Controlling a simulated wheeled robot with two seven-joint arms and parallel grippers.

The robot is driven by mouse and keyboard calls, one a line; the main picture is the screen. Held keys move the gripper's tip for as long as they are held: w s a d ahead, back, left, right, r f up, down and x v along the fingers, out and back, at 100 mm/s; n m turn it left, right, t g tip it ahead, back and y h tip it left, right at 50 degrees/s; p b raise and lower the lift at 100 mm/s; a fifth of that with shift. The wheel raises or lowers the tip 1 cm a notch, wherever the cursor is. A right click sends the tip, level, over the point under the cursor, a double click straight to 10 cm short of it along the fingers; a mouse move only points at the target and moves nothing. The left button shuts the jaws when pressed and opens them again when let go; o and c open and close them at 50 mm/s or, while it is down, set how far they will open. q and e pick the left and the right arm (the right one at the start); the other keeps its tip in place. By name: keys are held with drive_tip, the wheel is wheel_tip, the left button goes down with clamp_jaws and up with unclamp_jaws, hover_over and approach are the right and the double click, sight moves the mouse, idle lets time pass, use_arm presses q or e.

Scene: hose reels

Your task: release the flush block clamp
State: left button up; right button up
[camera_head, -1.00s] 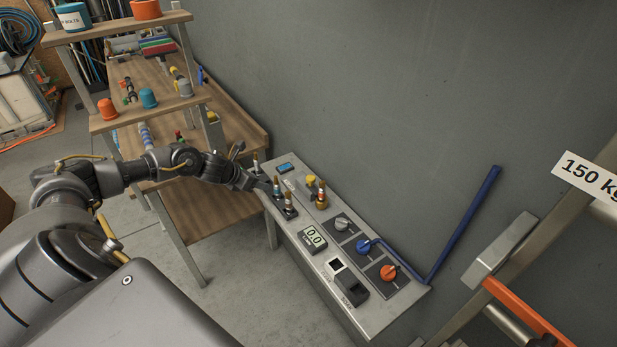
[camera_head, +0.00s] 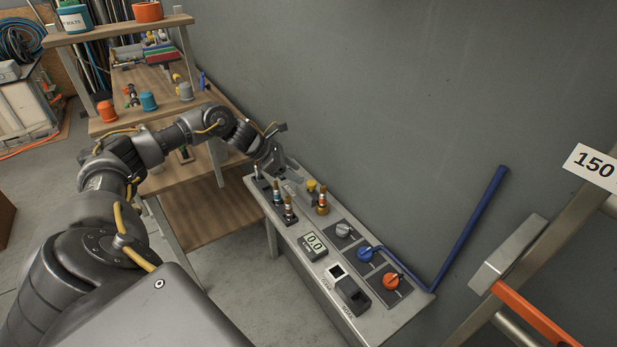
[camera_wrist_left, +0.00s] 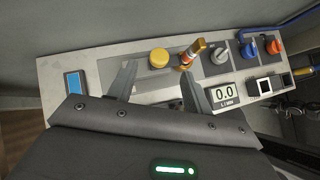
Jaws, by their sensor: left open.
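My left gripper (camera_head: 286,174) is open and empty over the far end of the grey bench panel (camera_head: 354,322). Its two fingers also show in the left wrist view (camera_wrist_left: 158,88). A yellow round knob (camera_head: 311,186) stands on a grey block beside a brass and orange fitting (camera_head: 322,201). In the left wrist view the yellow knob (camera_wrist_left: 159,58) is just beyond the space between the fingers, and the fitting (camera_wrist_left: 192,53) is to its right. No finger visibly touches the knob. I cannot tell for certain which part is the clamp. My right gripper is out of view.
Two upright fittings (camera_head: 289,209) (camera_head: 277,190) stand near the panel's front edge. A digital display (camera_head: 314,243) reads 0.0. Grey (camera_head: 343,229), blue (camera_head: 365,251) and orange (camera_head: 391,281) knobs are nearby. A blue bar (camera_head: 470,227) rises at the right end. The wall is close behind.

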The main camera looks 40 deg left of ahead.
sight(311, 182)
use_arm(q)
drive_tip(key=p+x, duration=0.1)
drive_tip(key=x, duration=0.3)
drive_tip(key=shift+w+d+f, duration=0.1)
drive_tip(key=shift+w+d, duration=0.05)
drive_tip(key=shift+w, duration=0.05)
drive_tip(key=shift+p+x, duration=0.4)
drive_tip(key=shift+x, duration=0.45)
drive_tip(key=shift+f, duration=0.1)
